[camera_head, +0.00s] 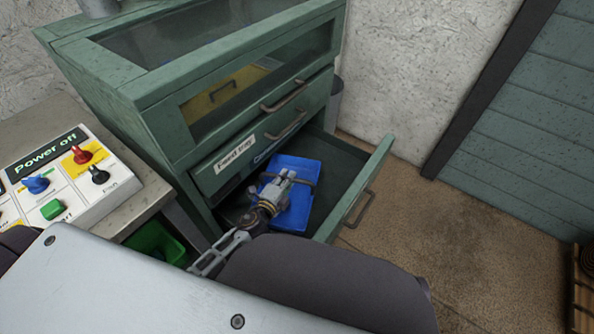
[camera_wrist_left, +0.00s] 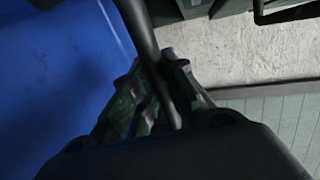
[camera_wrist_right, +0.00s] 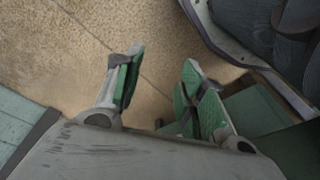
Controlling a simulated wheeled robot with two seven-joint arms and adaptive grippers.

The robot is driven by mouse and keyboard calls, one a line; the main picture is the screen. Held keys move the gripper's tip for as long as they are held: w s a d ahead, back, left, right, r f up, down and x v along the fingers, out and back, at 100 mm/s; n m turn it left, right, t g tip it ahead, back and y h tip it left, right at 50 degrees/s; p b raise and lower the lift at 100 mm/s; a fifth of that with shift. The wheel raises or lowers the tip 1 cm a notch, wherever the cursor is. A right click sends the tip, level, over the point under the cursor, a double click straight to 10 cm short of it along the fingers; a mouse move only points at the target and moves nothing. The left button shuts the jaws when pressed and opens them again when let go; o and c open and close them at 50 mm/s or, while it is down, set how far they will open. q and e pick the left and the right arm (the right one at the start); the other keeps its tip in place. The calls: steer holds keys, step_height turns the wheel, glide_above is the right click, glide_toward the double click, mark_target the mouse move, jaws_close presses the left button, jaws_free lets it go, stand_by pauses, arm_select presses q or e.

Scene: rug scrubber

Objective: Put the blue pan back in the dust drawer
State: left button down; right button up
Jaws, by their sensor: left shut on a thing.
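The blue pan (camera_head: 309,168) lies in the open green dust drawer (camera_head: 365,180) at the bottom of the cabinet. It appears slightly tilted, and I cannot tell whether it rests on the drawer floor. My left gripper (camera_head: 287,177) is over the pan, shut on its dark bar handle. In the left wrist view the handle runs between the fingers (camera_wrist_left: 165,85), with the pan's blue surface (camera_wrist_left: 60,75) at left. My left gripper and forearm hide part of the pan. My right gripper (camera_wrist_right: 160,85) is open and empty above the brown floor, outside the head view.
The green cabinet (camera_head: 160,125) has a window and further handles above the drawer. A control panel (camera_head: 65,180) with coloured knobs sits on the bench at left. A green bin (camera_head: 155,240) stands below it. The brown floor (camera_head: 460,220) right of the drawer is clear.

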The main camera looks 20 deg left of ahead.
arm_select(q)
steer(key=b, duration=0.1)
glide_toward(303, 161)
step_height(303, 161, up, 2)
steer(key=shift+a+r, duration=0.1)
steer(key=shift+r, duration=0.15)
steer(key=shift+w+f, duration=0.25)
steer(key=shift+w, duration=0.15)
arm_select(e)
steer(key=shift+w+a+r, duration=0.15)
steer(key=shift+r, duration=0.35)
steer(key=shift+w+a+r, duration=0.1)
steer(key=shift+a+r, duration=0.05)
steer(key=shift+r, duration=0.3)
arm_select(q)
steer(key=shift+w+f, duration=0.2)
steer(key=shift+w, duration=0.2)
steer(key=shift+w+f+b, duration=0.15)
steer(key=shift+w+b, duration=0.15)
steer(key=shift+b, duration=0.05)
steer(key=shift+w+d+f+b, duration=0.25)
steer(key=shift+w+f+b, duration=0.1)
steer(key=shift+w+f, duration=0.4)
steer(key=shift+w, duration=0.05)
steer(key=shift+w+f, duration=0.1)
arm_select(e)
steer(key=shift+a+r+t, duration=0.2)
steer(key=shift+r+t, duration=0.1)
steer(key=shift+r, duration=0.55)
